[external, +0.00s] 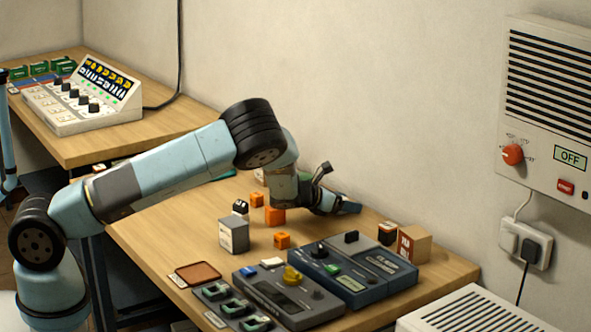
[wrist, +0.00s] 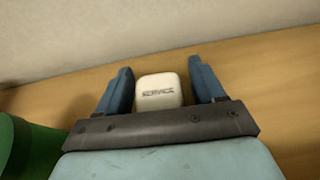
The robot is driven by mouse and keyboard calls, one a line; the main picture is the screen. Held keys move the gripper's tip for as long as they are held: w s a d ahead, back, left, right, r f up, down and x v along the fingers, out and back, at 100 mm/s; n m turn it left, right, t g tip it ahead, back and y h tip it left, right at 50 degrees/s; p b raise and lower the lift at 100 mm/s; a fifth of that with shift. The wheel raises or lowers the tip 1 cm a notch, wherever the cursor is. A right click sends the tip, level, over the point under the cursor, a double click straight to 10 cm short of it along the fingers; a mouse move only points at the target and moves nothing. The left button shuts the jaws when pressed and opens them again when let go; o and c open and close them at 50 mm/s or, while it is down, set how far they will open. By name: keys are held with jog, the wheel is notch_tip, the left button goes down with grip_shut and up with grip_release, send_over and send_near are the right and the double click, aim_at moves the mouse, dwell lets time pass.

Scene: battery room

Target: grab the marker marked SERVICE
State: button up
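The marker (wrist: 158,92) is a small off-white block with rounded edges and the word SERVICE on its face. It sits on the wooden table near the wall, in the wrist view. My gripper (wrist: 161,85) has its two blue fingers spread on either side of it, with a narrow gap at the right finger and hardly any at the left. In the external view my gripper (external: 345,208) is low over the table's back edge. The marker cannot be made out there.
A green rounded object (wrist: 25,150) is at the left in the wrist view. Orange blocks (external: 274,215), a grey box (external: 233,235), a cardboard box (external: 413,242) and a blue control panel (external: 352,270) stand on the table (external: 150,240). The wall (external: 390,100) is close behind.

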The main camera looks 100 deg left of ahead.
jog(key=c, duration=0.9)
